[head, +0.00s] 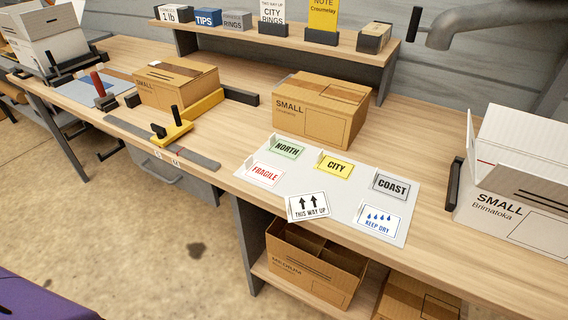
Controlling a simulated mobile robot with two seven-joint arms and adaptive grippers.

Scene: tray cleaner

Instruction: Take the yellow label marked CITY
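The yellow label marked CITY (334,166) lies on a pale grey sheet (330,188) on the wooden bench. It is in the sheet's back row, between the green NORTH label (286,148) and the grey COAST label (390,187). The red-lettered FRAGILE label (265,174), the THIS WAY UP label (308,206) and the KEEP DRY label (378,220) lie on the same sheet, nearer the front edge. Neither of my grippers shows in the head view.
A closed SMALL carton (310,112) stands just behind the sheet. An open white SMALL box (515,190) stands at the right. Another carton (175,84) sits by a yellow fixture (172,132) at the left. A raised shelf (290,40) runs along the back.

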